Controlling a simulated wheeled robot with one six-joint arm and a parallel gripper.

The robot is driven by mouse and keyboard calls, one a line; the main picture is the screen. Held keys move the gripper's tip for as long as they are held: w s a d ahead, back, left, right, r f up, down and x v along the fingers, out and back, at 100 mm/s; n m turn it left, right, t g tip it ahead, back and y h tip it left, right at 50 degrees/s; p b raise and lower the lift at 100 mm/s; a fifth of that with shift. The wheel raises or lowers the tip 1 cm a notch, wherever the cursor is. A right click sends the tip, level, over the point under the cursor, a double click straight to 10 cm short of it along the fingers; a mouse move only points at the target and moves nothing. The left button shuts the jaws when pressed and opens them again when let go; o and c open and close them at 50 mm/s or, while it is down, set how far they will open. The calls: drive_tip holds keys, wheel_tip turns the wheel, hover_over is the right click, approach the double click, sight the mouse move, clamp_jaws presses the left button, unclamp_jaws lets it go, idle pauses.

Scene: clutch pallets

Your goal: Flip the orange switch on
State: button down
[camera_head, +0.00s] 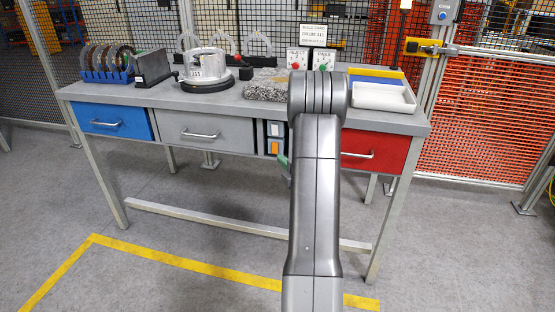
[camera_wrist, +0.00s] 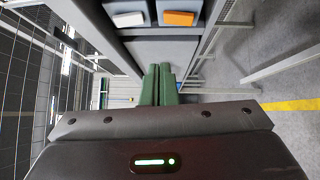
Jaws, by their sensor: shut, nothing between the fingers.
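The orange switch (camera_head: 274,147) sits low on a narrow dark panel in the bench front, between the grey and red drawers. A white switch (camera_head: 275,129) is directly above it. In the wrist view, which is turned sideways, the orange switch (camera_wrist: 178,18) is at the top, right of the white switch (camera_wrist: 128,19). My gripper (camera_wrist: 159,68) is shut and empty, its green fingers together and apart from both switches. In the head view only a bit of green finger (camera_head: 283,162) shows beside my arm, just below the orange switch. I cannot tell which way the switch is set.
The bench has a blue drawer (camera_head: 112,121), a grey drawer (camera_head: 203,132) and a red drawer (camera_head: 372,152), each with a protruding handle. On top stand a clutch housing (camera_head: 207,67), a rack of discs (camera_head: 107,76) and a white tray (camera_head: 384,98). The floor in front is clear.

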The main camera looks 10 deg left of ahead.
drive_tip(key=shift+r+v, duration=0.15)
drive_tip(key=shift+v, duration=1)
drive_tip(key=shift+r+v, duration=0.15)
drive_tip(key=shift+v, duration=1)
